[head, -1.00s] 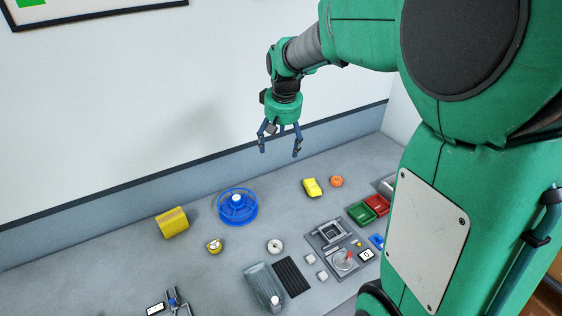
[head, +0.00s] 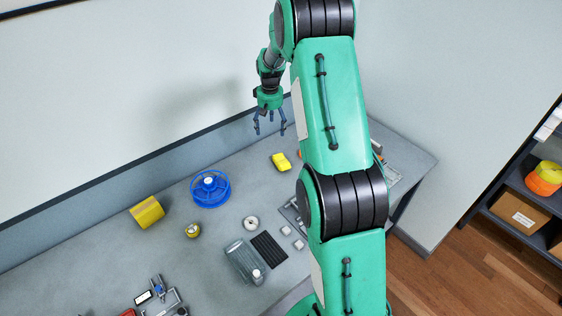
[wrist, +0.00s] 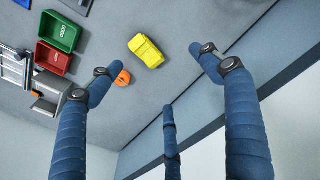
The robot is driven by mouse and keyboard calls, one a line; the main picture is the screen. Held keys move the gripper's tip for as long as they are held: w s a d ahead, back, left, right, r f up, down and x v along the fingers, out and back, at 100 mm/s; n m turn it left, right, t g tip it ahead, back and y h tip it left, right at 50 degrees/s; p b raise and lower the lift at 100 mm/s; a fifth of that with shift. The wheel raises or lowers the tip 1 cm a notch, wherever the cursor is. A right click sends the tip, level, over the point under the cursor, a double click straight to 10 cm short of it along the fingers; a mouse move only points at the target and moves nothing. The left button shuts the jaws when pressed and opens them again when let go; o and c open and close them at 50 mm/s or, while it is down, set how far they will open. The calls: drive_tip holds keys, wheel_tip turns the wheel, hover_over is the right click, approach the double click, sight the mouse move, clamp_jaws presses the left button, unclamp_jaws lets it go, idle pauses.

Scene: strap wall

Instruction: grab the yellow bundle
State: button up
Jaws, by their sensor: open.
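A yellow block-like bundle with a darker band (head: 147,212) lies on the grey table at the left, left of the blue reel. A second, smaller yellow piece (head: 281,161) with a notched shape lies farther right, near the back wall; it also shows in the wrist view (wrist: 146,51). I cannot tell for certain which one is the named bundle. My gripper (head: 270,131) is open and empty, above the back of the table near the smaller yellow piece. In the wrist view its three blue fingers (wrist: 149,62) are spread, with that piece beyond them. The banded bundle is outside the wrist view.
A blue reel (head: 210,188) stands between the two yellow things.

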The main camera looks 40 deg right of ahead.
drive_tip(key=p, duration=0.2)
hover_over(282, 157)
wheel_tip(282, 157, down, 11)
drive_tip(key=shift+s+d+g, duration=0.2)
drive_tip(key=shift+s+g, duration=0.1)
drive_tip(key=shift+g, duration=0.1)
drive_tip(key=shift+f, duration=0.1)
drive_tip(key=shift+f, duration=4.2)
drive_tip(key=shift+f, duration=0.1)
drive_tip(key=shift+w+a+f+p, duration=0.1)
drive_tip(key=shift+f+p, duration=0.05)
drive_tip(key=shift+f, duration=1.1)
drive_tip(key=shift+a+f+p, duration=0.1)
drive_tip(key=shift+f+p, duration=0.05)
drive_tip(key=shift+f, duration=1.1)
drive_tip(key=shift+c, duration=0.5)
drive_tip(key=c, duration=1.2)
